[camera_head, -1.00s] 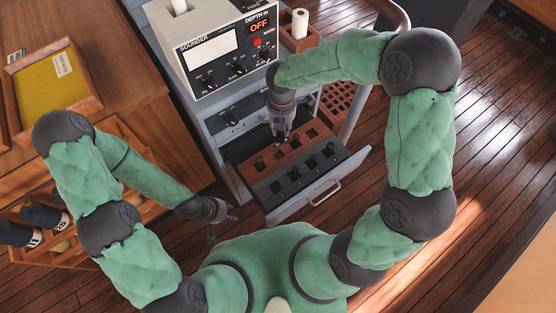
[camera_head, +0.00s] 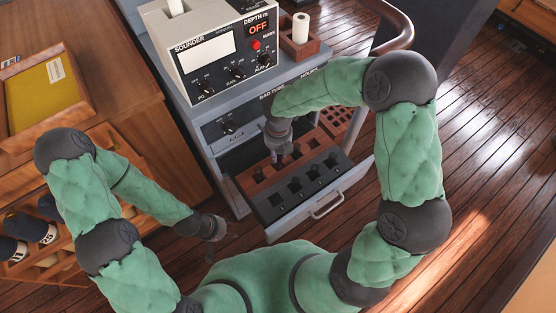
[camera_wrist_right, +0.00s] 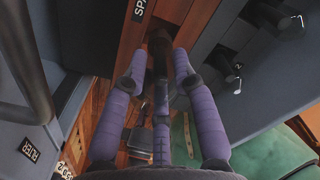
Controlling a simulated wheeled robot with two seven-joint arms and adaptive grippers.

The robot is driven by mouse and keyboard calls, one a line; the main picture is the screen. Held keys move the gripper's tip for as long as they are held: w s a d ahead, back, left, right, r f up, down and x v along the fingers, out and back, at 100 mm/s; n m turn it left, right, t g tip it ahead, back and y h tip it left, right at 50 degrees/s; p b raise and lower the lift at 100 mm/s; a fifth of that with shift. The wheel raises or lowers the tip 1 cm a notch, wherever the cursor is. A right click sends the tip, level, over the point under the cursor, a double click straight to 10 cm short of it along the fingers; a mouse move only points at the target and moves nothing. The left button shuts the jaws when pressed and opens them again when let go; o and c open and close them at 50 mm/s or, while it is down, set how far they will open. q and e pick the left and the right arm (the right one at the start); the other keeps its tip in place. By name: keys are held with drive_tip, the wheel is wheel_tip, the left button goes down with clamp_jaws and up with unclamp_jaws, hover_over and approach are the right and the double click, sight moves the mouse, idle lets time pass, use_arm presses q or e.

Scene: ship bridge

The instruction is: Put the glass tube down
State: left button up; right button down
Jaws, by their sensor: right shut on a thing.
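My right gripper (camera_head: 279,158) reaches down into the open drawer (camera_head: 309,214), at the reddish wooden rack (camera_head: 312,143). In the right wrist view its purple fingers (camera_wrist_right: 160,62) are closed around a small dark end, which I take for the glass tube (camera_wrist_right: 159,41). The tube is mostly hidden by the fingers, and I cannot tell whether it is seated in a hole. My left gripper (camera_head: 214,229) hangs low at the left of the drawer, away from the rack; its fingers are too small to read.
A dark rack (camera_head: 316,185) with several holes and dark pieces fills the drawer's front. The sounder unit (camera_head: 212,75) stands on the grey cabinet above, beside a wooden holder (camera_head: 314,47) with a white roll. A wooden case with bottles (camera_head: 38,229) is at the left.

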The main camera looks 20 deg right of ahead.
sight(278, 159)
wheel_tip(278, 159, down, 4)
drive_tip(key=shift+f+b, duration=0.1)
drive_tip(key=shift+b, duration=0.85)
drive_tip(key=shift+f, duration=0.1)
drive_tip(key=c, duration=1)
unclamp_jaws()
wheel_tip(278, 159, up, 12)
drive_tip(key=p, duration=0.6)
